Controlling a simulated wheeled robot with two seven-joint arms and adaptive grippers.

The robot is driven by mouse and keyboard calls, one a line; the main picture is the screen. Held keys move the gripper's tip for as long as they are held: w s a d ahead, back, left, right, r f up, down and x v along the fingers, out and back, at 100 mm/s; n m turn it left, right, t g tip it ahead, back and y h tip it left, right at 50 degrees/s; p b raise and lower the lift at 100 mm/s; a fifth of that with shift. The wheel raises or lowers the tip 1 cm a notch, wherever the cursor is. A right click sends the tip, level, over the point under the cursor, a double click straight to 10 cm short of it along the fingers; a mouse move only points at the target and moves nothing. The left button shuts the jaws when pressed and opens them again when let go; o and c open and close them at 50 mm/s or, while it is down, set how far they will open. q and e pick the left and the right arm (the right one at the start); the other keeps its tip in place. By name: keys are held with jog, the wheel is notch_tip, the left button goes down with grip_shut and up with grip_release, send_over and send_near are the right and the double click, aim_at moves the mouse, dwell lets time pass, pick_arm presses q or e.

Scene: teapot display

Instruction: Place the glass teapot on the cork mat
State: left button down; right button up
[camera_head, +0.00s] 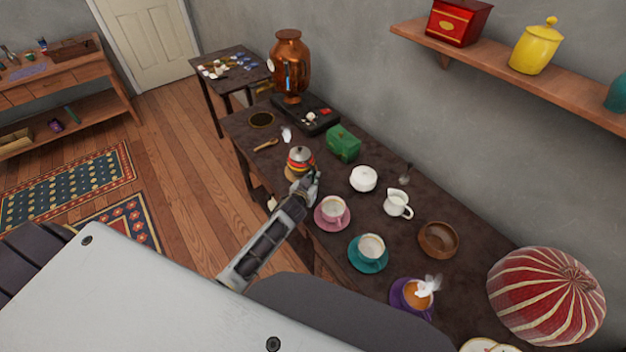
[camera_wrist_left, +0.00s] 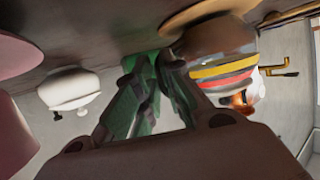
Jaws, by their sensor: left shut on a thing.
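The teapot (camera_head: 300,157), with red, yellow and dark bands and a grey lid, stands near the table's front edge. It also shows upside down in the left wrist view (camera_wrist_left: 222,62). The round tan cork mat (camera_head: 291,174) shows at the teapot's base, partly covered by it; its edge shows in the left wrist view (camera_wrist_left: 200,12). I cannot tell whether the base fully rests on the mat. My left gripper (camera_head: 311,184) is right beside the teapot, on its near side. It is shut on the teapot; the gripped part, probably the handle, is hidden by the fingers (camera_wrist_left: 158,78).
Close by are a green tin (camera_head: 343,143), a white sugar bowl (camera_head: 363,178) and a pink saucer (camera_head: 320,222) with a cup. A wooden spoon (camera_head: 266,145), a black tray (camera_head: 322,121) and a copper urn (camera_head: 289,62) stand farther back. A shelf (camera_head: 490,58) overhangs the right.

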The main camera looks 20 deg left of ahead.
pick_arm(q)
jog(key=shift+r, duration=0.1)
jog(key=c, duration=1.8)
grip_release()
jog(key=shift+c, duration=0.2)
jog(key=o, duration=0.3)
jog(key=shift+v, duration=6)
jog(key=shift+s, duration=0.1)
